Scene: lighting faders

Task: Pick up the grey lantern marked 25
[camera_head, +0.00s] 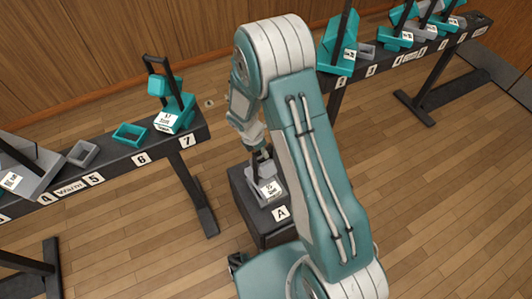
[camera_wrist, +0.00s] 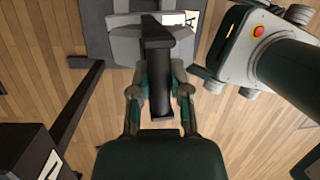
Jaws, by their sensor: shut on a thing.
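A grey lantern (camera_head: 260,188) with a white label (camera_head: 270,188) sits on the dark block marked A (camera_head: 250,215). The label's print is too small to read surely. My gripper (camera_head: 259,153) is above the lantern and shut on its black handle. In the wrist view my gripper (camera_wrist: 160,98) has one finger on each side of the black handle (camera_wrist: 158,65). The grey lantern body (camera_wrist: 122,48) lies beyond it, with part of its label (camera_wrist: 178,18) showing. The handle hides part of the body.
On the left rack, a teal lantern (camera_head: 186,106) stands by spot 7. A teal tray (camera_head: 130,134) is at 6, a grey tray (camera_head: 83,153) near 5, and a grey lantern (camera_head: 30,172) farther left. The right rack holds several teal lanterns (camera_head: 337,50). Wooden floor lies between.

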